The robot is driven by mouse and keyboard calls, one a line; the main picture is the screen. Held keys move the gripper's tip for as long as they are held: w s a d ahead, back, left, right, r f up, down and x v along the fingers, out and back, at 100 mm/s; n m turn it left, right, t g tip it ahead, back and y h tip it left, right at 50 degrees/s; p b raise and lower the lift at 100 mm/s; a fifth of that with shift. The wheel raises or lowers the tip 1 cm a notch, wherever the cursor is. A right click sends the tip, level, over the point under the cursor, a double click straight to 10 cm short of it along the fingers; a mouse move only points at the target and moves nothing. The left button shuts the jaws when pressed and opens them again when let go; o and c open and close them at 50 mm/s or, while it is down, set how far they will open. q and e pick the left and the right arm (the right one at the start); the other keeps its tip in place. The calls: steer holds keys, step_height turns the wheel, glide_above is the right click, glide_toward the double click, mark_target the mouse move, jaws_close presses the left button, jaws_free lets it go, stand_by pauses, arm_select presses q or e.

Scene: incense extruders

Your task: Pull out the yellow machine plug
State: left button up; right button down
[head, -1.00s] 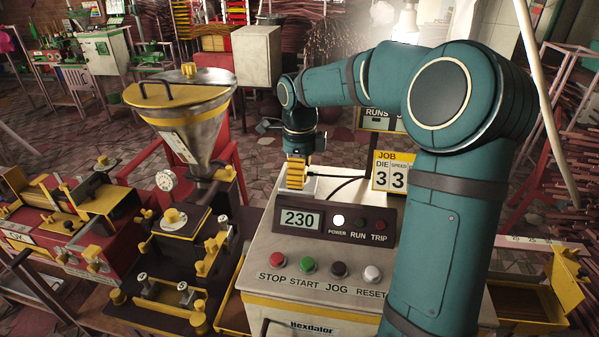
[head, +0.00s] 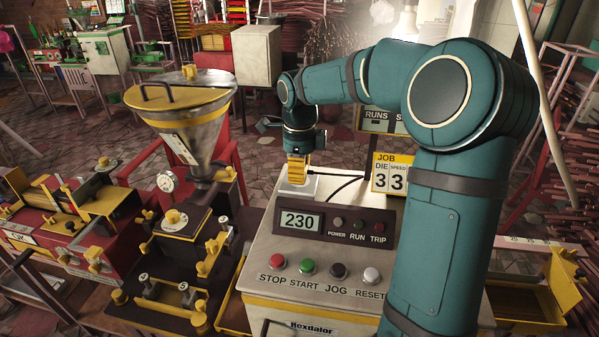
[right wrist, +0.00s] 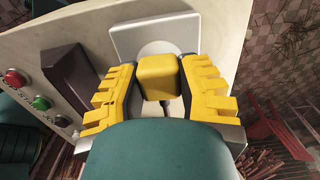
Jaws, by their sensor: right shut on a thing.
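The yellow machine plug (right wrist: 160,78) is a yellow block between the two yellow toothed fingers of my right gripper (right wrist: 158,72) in the right wrist view. The gripper is shut on it. The white socket plate (right wrist: 130,42) with its round recess shows just beyond the plug. In the head view my right gripper (head: 297,167) is above the white socket (head: 297,187) on top of the control box (head: 262,250); the plug is hidden by the fingers there. A black cable (head: 345,184) runs from there to the right. My left gripper is not in view.
A steel hopper (head: 190,130) stands close on the left. A job sign (head: 388,172) stands right behind the box. My right arm covers the right side.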

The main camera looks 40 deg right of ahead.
steer(key=shift+r+p, duration=2.05)
steer(key=shift+r, duration=0.45)
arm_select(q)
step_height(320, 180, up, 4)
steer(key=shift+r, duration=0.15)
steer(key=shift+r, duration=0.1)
